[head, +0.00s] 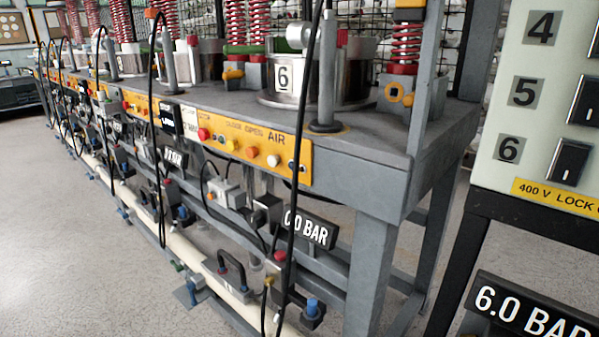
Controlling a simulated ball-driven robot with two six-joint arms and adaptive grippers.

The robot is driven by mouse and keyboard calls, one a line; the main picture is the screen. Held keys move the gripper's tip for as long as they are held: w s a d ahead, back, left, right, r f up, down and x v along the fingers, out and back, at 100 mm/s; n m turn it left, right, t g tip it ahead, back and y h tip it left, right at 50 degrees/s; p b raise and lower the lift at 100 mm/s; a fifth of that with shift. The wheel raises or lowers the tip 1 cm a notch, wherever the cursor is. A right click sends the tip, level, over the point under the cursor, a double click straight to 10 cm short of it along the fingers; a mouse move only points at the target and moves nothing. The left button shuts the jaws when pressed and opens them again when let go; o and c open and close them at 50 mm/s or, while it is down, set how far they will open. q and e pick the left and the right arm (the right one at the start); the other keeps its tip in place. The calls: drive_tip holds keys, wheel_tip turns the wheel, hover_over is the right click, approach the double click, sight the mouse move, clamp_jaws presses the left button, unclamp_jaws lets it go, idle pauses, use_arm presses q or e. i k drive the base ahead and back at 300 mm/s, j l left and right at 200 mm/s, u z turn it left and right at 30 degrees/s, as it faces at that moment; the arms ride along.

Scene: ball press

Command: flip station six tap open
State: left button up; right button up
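The station six press stands at the right end of the long grey bench in the head view, marked by a "6" plate (283,78) on its round metal pot (312,90). Below the bench top hangs its black "0.0 BAR" display (310,229). Under that is a cluster of fittings near the pale pipe (238,303): a black loop handle (232,270), a box with a red button (280,256) and a blue-capped fitting (313,306). I cannot tell which of these is the tap or how it is set. Hanging black cables partly cover the cluster. Neither gripper is in view.
An orange panel (258,150) with coloured buttons runs along the bench front. Black cables (301,150) hang before it. At right stand a cabinet with numbered switches (569,162) and a "6.0 BAR" display (530,312). The floor (80,250) at left is clear.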

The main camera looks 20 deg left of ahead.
sight(190, 286)
drive_tip(key=j+u, duration=0.1)
drive_tip(key=u, duration=0.35)
drive_tip(key=j+u, duration=0.1)
drive_tip(key=u, duration=0.35)
drive_tip(key=j+u, duration=0.1)
drive_tip(key=u, duration=0.3)
